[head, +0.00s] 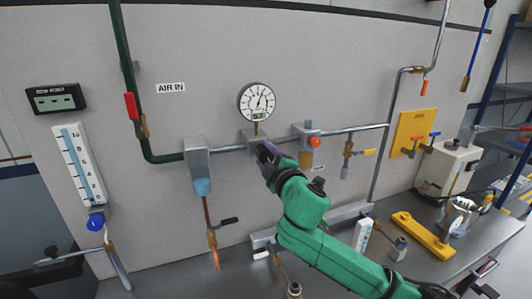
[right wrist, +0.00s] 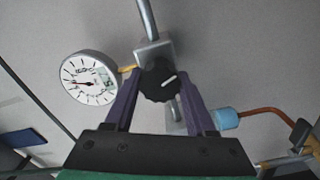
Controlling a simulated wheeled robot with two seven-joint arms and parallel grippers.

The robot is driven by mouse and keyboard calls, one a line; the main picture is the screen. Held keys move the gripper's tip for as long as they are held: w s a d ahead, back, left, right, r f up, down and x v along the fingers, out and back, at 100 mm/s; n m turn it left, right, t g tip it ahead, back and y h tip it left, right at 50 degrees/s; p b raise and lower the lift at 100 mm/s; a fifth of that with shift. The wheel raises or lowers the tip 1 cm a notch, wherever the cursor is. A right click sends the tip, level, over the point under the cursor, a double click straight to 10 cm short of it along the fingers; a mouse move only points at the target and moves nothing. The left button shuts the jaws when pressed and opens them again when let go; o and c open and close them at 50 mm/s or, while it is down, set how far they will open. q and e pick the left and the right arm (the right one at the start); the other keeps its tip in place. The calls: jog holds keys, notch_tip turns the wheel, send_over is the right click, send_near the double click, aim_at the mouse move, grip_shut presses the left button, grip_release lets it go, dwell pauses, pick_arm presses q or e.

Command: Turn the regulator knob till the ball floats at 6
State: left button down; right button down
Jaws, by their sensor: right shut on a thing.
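The black regulator knob (right wrist: 158,82) with a white mark shows in the right wrist view, in front of its grey block (right wrist: 152,50). My right gripper (right wrist: 161,92) is shut on it, one purple finger on each side. The gauge also shows in the right wrist view (right wrist: 90,78). The flow meter (head: 80,164) with a blue scale hangs at the left; I cannot make out its ball. My left gripper is not in view.
A filter with a blue bowl (head: 202,186) and a block with an orange knob (head: 315,142) flank the regulator. A blue knob (head: 96,221) is under the flow meter. The bench (head: 180,275) below carries a yellow bar (head: 422,236) and small containers.

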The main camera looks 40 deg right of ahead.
jog(key=shift+d+r+n+p, duration=0.1)
jog(key=shift+n+p, duration=0.1)
jog(key=shift+n, duration=0.4)
jog(key=shift+r+n+p, duration=0.1)
jog(key=shift+n+p, duration=0.05)
jog(key=shift+n, duration=0.45)
jog(key=shift+r, duration=0.1)
jog(key=shift+c, duration=2)
grip_release()
jog(key=shift+o, duration=0.9)
jog(key=shift+d, duration=0.1)
jog(key=shift+w+d+f, duration=0.1)
jog(key=shift+w+f, duration=0.15)
jog(key=shift+f, duration=0.1)
jog(key=shift+s, duration=0.1)
